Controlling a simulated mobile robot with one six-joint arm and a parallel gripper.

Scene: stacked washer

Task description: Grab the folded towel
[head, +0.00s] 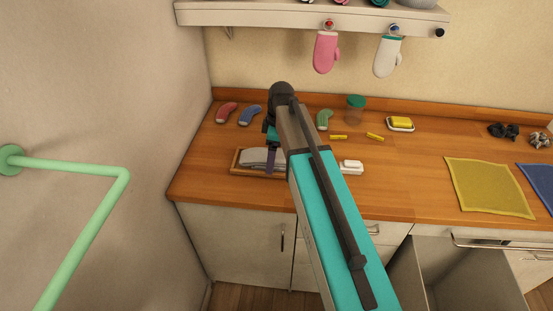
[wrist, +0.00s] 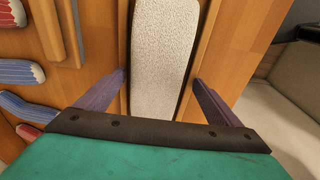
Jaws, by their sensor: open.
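The folded towel (head: 255,154) is grey-white and lies in a shallow wooden tray (head: 236,163) near the left front of the wooden counter. In the wrist view the towel (wrist: 165,45) runs up the middle as a pale textured strip, with the tray rim (wrist: 209,40) beside it. My gripper (head: 271,163) is over the tray in the head view and hides part of the towel. In the wrist view my gripper (wrist: 160,77) is open, with one purple finger on each side of the towel. I cannot tell whether the fingers touch it.
Red (head: 227,112), blue (head: 250,115) and green (head: 323,120) socks lie behind. A white block (head: 351,167) is right of my arm. A green rail (head: 75,165) juts from the left wall.

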